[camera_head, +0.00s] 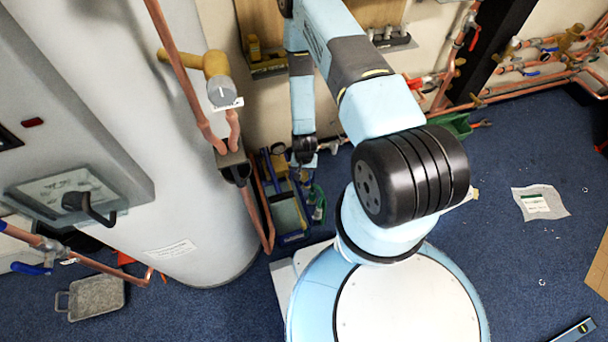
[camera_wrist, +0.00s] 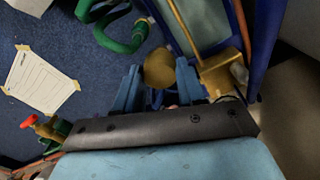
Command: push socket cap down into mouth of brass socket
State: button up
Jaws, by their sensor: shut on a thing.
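In the wrist view, my gripper (camera_wrist: 158,84) points away from the camera with its two blue fingers on either side of a round, dull brass-coloured piece (camera_wrist: 159,67). The fingers are shut on this piece, which looks like the socket cap. Just right of it is a brass-coloured block with a slanting rod (camera_wrist: 219,74); I cannot tell whether this is the brass socket. In the head view, my gripper (camera_head: 305,160) is small and dark, low by the wall above a blue tool tray, and its held piece is not distinguishable. The socket mouth is not clearly visible.
The blue tray (camera_head: 291,238) holds tools beside a large white cylinder (camera_head: 160,130). Copper pipes with a brass valve (camera_head: 215,66) run along the cylinder. A green hose (camera_wrist: 125,45) lies near my fingers. A taped paper sheet (camera_wrist: 38,80) is on the blue floor.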

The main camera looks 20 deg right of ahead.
jog(key=shift+w, duration=0.1)
dwell(0.4)
jog(key=shift+w+d, duration=1.6)
jog(key=shift+w, duration=5)
notch_tip(320, 180, down, 13)
jog(key=shift+w, duration=0.15)
jog(key=shift+f, duration=0.25)
jog(key=shift+f, duration=1.15)
jog(key=shift+f, duration=0.7)
jog(key=o, duration=1.1)
